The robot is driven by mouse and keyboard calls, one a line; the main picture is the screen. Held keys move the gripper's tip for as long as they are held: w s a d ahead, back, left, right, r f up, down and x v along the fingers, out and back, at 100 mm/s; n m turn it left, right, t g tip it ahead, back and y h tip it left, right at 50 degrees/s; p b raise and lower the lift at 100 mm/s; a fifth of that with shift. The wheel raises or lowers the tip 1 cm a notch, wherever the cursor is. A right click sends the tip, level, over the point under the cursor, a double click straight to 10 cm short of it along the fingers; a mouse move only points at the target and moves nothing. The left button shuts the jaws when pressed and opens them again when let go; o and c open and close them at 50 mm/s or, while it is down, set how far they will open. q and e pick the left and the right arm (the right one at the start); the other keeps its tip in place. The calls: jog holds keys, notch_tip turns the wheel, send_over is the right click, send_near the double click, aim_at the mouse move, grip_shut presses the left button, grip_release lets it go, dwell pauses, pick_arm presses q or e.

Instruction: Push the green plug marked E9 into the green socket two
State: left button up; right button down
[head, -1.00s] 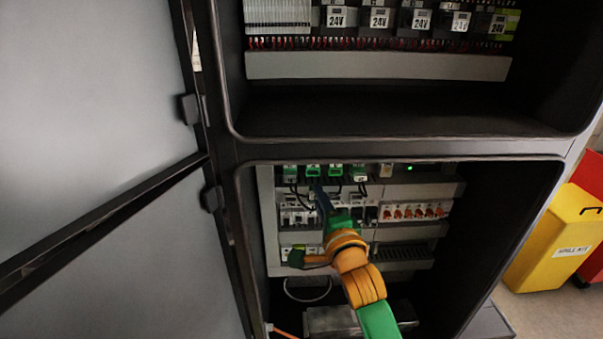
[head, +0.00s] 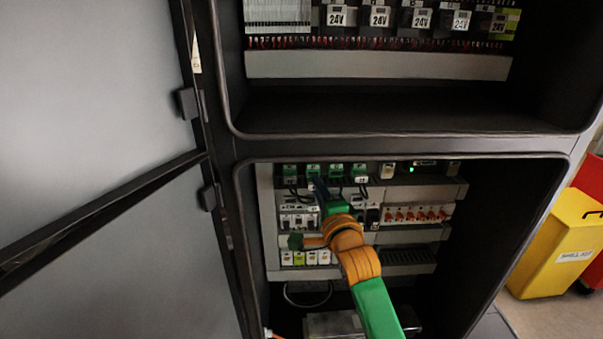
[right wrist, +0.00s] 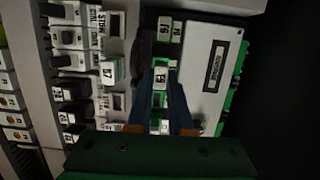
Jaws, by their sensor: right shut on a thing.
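My right gripper (head: 319,186) reaches up into the lower cabinet bay, its blue fingers just below the row of green connectors. In the right wrist view the right gripper (right wrist: 160,88) is shut on the green plug with a white label that looks like E9 (right wrist: 159,80). The fingers hide part of the plug. The green connectors (head: 336,171) stand in a row along the top rail. I cannot tell which is socket two, nor whether the held plug touches a socket. My left gripper is in neither view.
A plug marked B7 (right wrist: 112,70) stands beside the left finger. A white module (right wrist: 212,72) is at the right. Dark cables hang below the connectors. Orange-switched breakers (head: 416,214) sit to the right. The open door (head: 95,110) fills the left. A yellow bin (head: 556,250) stands outside.

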jog(key=shift+w+b, duration=0.4)
jog(key=shift+w, duration=0.3)
jog(key=shift+w, duration=0.4)
dwell(0.6)
jog(key=shift+w, duration=0.1)
dwell(0.5)
jog(key=shift+w, duration=0.15)
dwell(0.5)
jog(key=c, duration=0.7)
grip_release()
jog(key=shift+c, duration=0.2)
